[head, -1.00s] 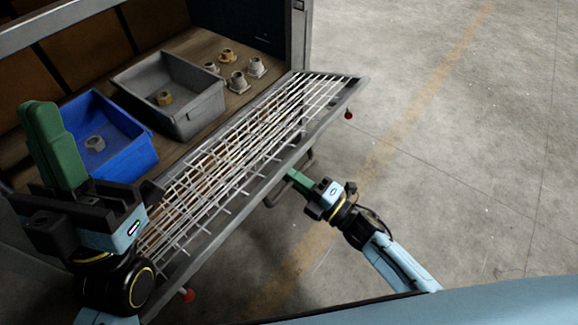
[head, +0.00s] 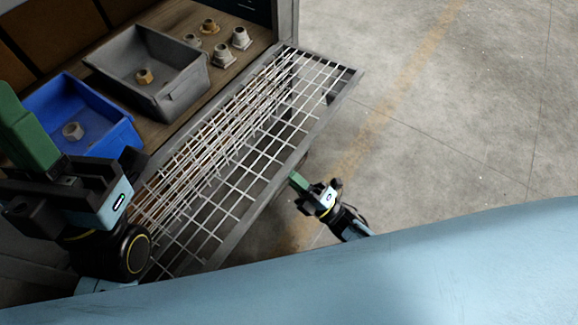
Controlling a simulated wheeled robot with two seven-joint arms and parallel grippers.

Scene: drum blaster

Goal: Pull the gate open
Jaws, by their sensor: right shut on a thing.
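The gate (head: 232,225) is a grey-framed wire mesh panel in front of the cabinet. It is tilted outward and down, leaning away from the cabinet opening. My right gripper (head: 301,184), with green fingers, is at the gate's outer side near the middle of its outer rail. It is shut on the gate's handle, which is mostly hidden behind the rail and fingers. My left gripper (head: 28,135), with green fingers, is raised at the left, away from the gate. Its fingers overlap in this view, so its opening is unclear.
On the cabinet's wooden shelf stand a blue bin (head: 83,115) and a grey bin (head: 150,71), each with a nut inside. Several loose fittings (head: 222,55) stand beside the grey bin. The concrete floor (head: 455,120) to the right is clear.

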